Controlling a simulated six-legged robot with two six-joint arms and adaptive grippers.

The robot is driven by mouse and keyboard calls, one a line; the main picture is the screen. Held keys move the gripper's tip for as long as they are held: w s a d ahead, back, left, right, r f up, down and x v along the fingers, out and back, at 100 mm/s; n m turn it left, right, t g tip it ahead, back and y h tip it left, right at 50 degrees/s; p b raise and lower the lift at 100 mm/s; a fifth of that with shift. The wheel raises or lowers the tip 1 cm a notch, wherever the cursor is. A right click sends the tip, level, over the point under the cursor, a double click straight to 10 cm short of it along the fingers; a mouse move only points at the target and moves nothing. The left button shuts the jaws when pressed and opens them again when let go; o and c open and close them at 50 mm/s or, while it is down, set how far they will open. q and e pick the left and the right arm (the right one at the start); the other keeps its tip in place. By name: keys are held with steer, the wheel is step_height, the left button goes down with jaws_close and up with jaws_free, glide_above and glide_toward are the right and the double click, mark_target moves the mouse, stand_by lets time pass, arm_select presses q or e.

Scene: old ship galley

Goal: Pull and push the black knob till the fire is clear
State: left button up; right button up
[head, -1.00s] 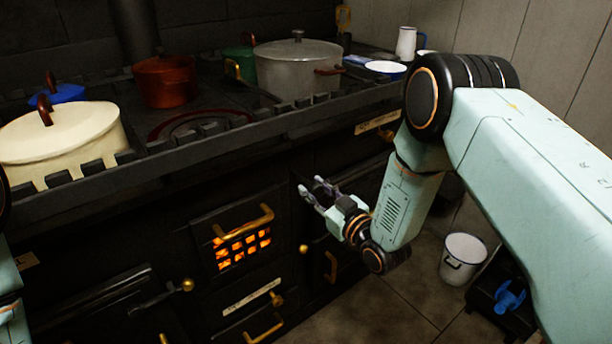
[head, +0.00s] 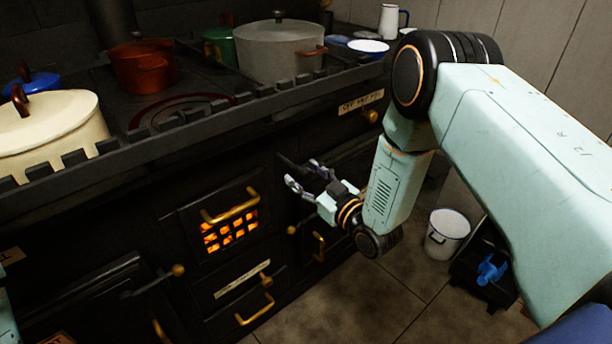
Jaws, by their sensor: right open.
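The fire glows orange through a barred opening (head: 231,234) in the black stove front, behind a brass bar handle (head: 231,206). My right gripper (head: 304,174) is open and empty, its fingers pointing at the dark stove front, right of and above the fire opening. A thin dark shape (head: 288,162) shows by its fingertips. I cannot tell whether this is the black knob, and no black knob stands out clearly against the black stove. I cannot tell whether the fingers touch anything. My left gripper is out of view; only a sliver of that arm shows at the left edge.
Pots stand on the stove top: cream (head: 50,128), red (head: 143,66) and grey (head: 278,50). Brass knobs (head: 178,270) and drawer handles (head: 256,309) jut from the front. A white bucket (head: 447,233) stands on the floor at right. The floor before the stove is clear.

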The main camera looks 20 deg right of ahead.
steer(key=v, duration=1.2)
steer(key=shift+c, duration=0.3)
